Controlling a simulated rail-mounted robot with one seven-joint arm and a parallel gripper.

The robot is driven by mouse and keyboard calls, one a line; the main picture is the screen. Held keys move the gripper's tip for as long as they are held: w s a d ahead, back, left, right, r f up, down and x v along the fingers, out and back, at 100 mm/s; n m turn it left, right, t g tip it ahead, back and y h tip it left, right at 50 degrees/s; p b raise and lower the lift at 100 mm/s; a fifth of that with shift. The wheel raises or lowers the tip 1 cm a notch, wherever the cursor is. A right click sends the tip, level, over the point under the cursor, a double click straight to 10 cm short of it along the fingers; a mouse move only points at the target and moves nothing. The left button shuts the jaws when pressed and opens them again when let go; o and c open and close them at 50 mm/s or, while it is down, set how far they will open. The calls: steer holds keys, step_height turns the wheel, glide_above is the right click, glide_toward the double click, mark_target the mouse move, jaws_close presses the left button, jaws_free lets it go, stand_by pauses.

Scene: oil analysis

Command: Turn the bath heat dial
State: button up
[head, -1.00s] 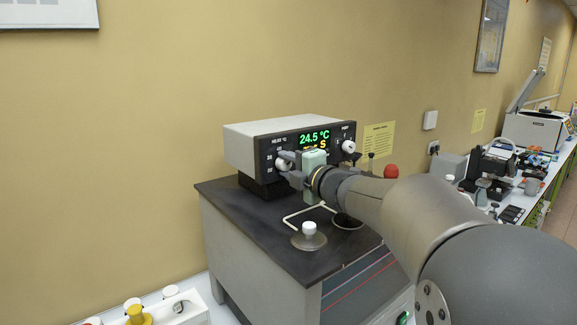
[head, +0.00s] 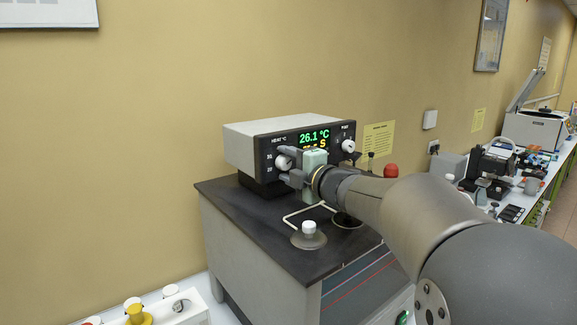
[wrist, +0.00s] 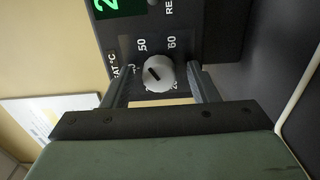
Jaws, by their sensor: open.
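The bath heat dial (head: 282,163) is a round white knob at the left of the black front panel of the bath's control box (head: 255,135), under the HEAT °C label. The green display (head: 314,137) reads 26.1 °C. In the wrist view the dial (wrist: 158,74) shows a dark pointer line, with printed numbers around it, including 50 and 60. My gripper (head: 289,164) is at the panel in front of the dial. Its two fingers (wrist: 159,80) stand open on either side of the dial, with gaps visible in the wrist view. My gripper partly hides the panel in the head view.
A second white knob (head: 348,146) sits at the panel's right. The box stands on a dark bench top (head: 225,196). A white-capped fitting (head: 309,229) and a bent light rod are in front. A red ball-topped item (head: 391,171) is to the right.

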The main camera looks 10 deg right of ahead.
steer(key=b+v, duration=0.3)
steer(key=v, duration=1.4)
steer(key=shift+s+d, duration=0.2)
